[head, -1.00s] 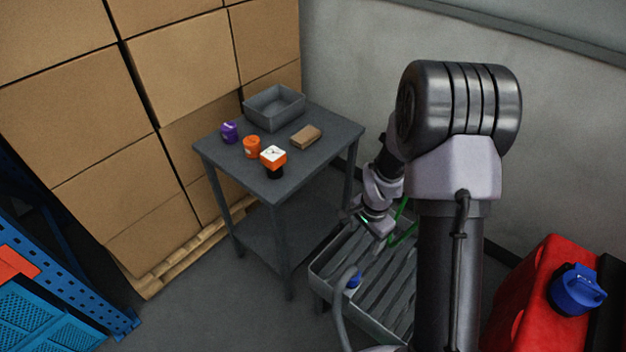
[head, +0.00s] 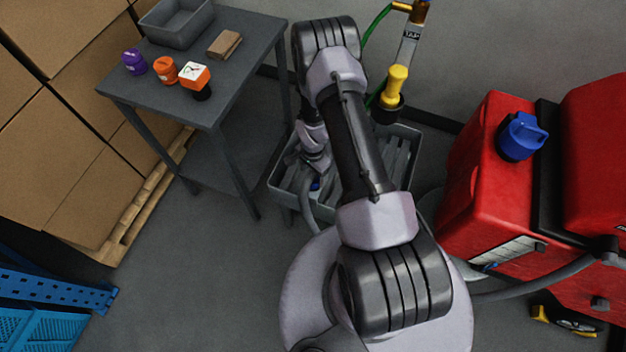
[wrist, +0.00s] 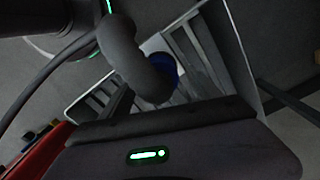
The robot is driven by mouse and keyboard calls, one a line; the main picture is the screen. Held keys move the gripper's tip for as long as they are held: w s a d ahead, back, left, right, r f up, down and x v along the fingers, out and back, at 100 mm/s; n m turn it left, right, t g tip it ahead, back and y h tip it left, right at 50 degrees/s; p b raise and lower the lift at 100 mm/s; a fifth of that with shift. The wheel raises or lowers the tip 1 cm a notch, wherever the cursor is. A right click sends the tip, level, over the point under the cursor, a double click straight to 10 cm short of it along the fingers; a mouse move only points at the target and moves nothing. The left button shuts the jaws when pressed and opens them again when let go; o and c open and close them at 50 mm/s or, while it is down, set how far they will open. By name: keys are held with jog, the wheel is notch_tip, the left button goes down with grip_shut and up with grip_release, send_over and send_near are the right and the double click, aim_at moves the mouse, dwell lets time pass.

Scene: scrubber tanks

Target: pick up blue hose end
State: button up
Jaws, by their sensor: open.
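The blue hose end (head: 315,184) shows as a small blue patch in the grey slatted tray (head: 278,186), low beside my arm. In the wrist view the blue end (wrist: 168,66) sits over the tray slats, partly covered by the thick grey bend of its hose (wrist: 138,62). My gripper (head: 318,165) is above the tray, close to the blue end and mostly hidden by my arm in the head view. In the wrist view its dark body (wrist: 165,130) fills the bottom, with the hose just beyond it. It is open and holds nothing.
A grey table (head: 240,60) at upper left holds a bin (head: 177,28), a brown block (head: 225,44) and small purple and orange items. A red scrubber tank (head: 475,190) with a blue cap (head: 522,136) stands to the right. A yellow-topped tap fitting (head: 396,85) is behind the tray.

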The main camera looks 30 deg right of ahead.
notch_tip(320, 180, down, 2)
jog(key=shift+f, duration=0.25)
jog(key=shift+r, duration=0.15)
jog(key=shift+c, duration=0.9)
grip_shut()
